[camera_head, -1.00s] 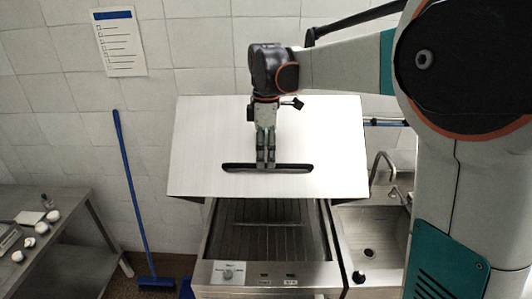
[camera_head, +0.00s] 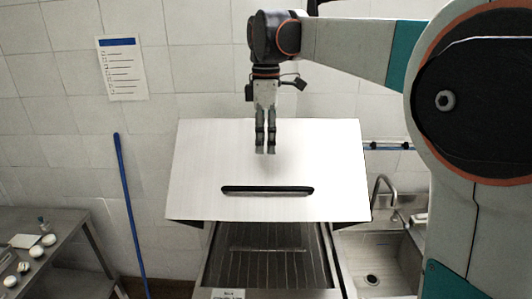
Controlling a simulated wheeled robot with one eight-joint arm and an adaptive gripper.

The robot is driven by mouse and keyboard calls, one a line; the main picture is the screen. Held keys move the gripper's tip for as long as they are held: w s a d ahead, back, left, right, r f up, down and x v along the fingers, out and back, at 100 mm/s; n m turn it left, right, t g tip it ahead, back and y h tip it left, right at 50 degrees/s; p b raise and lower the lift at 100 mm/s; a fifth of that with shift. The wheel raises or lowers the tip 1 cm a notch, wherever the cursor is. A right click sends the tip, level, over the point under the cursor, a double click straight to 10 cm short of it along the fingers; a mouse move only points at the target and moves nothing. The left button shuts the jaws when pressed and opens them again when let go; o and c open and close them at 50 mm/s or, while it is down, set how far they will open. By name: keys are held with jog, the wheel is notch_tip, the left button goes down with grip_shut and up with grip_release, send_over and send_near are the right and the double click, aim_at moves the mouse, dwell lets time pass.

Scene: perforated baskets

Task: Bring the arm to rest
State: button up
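My gripper (camera_head: 266,151) points down in front of the raised light metal lid (camera_head: 200,160) of a grill-like appliance. Its two fingers stand close together with a narrow gap between them, and nothing shows between them. The dark handle slot (camera_head: 267,190) lies below the fingertips, apart from them in the picture. My arm reaches in from the right side.
The ribbed cooking surface (camera_head: 268,262) lies below the lid. A sink with a tap (camera_head: 378,190) stands at the right. A metal table (camera_head: 62,240) with several small round items is at the left. A blue pole (camera_head: 128,205) leans against the tiled wall.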

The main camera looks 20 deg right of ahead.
jog(key=shift+r, duration=0.25)
jog(key=s+f+m+t+b, duration=0.2)
jog(key=s+f+m+b, duration=0.2)
jog(key=s+f+b, duration=0.3)
jog(key=s+f+m+t+b, duration=0.3)
jog(key=s+f+m+b, duration=0.2)
jog(key=f, duration=1.3)
jog(key=s+f+m+t+b, duration=0.2)
jog(key=s+f+m+b, duration=0.3)
jog(key=s+f+b, duration=0.5)
notch_tip(320, 180, down, 3)
jog(key=s, duration=0.2)
jog(key=shift+s+d+f+t+b, duration=0.15)
jog(key=shift+s+d+t+b, duration=0.15)
jog(key=shift+t, duration=0.1)
